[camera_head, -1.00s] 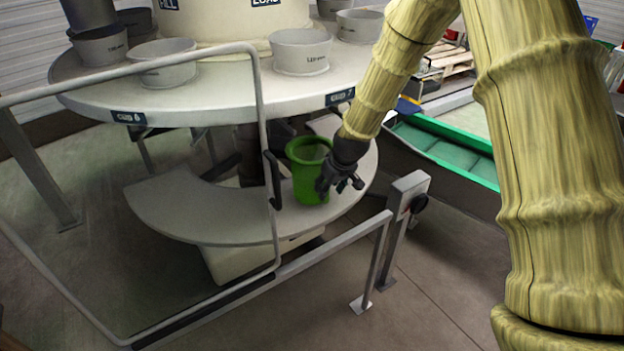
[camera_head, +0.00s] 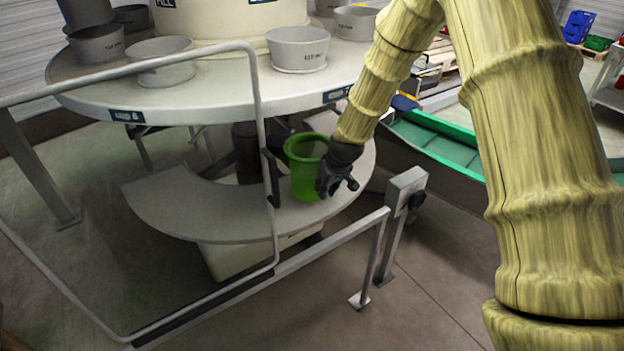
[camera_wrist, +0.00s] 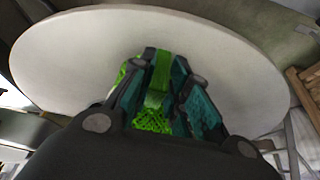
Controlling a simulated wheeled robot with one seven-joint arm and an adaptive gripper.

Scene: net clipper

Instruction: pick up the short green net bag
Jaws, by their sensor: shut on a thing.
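The short green net bag (camera_head: 304,150) stands upright on the curved grey lower shelf (camera_head: 180,205), near its right end, with its round open mouth up. My gripper (camera_head: 330,186) is at the bag's right side. In the wrist view, my gripper (camera_wrist: 163,92) is shut on green netting (camera_wrist: 152,122), with a strip of it between the two fingers. The rest of the bag is mostly hidden behind the fingers there. I cannot tell whether the bag's base still touches the shelf.
A large round table (camera_head: 215,97) with several grey cups (camera_head: 298,50) overhangs the shelf. A grey metal rail (camera_head: 330,245) and bent tube frame (camera_head: 262,110) stand in front. A green-edged conveyor (camera_head: 435,140) lies to the right. The floor at the lower right is clear.

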